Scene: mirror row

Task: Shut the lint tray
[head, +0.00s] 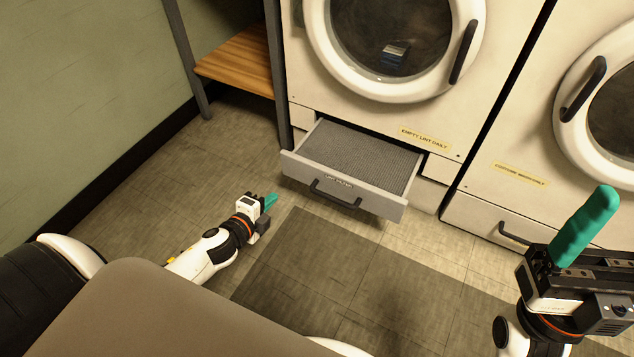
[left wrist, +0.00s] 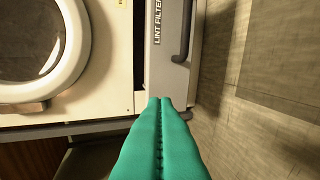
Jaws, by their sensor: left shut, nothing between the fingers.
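The lint tray (head: 365,158) is pulled out from the base of the left machine and shows its grey mesh top. Its front panel (head: 295,168) carries a lint filter label and a dark bar handle (head: 334,194). My left gripper (head: 271,200) is shut and empty, low in front of the tray's left end. In the left wrist view its green fingers (left wrist: 165,101) lie together, with their tips at or near the end of the tray front (left wrist: 165,75); I cannot tell whether they touch. My right gripper (head: 587,226) is raised at the right, away from the tray; its finger gap is unclear.
A second machine with a closed lower drawer (head: 485,218) and handle stands to the right. A metal-legged shelf with a wooden board (head: 237,62) stands left of the tray, by the green wall (head: 80,80). Tiled floor with a dark mat (head: 340,265) lies clear before the tray.

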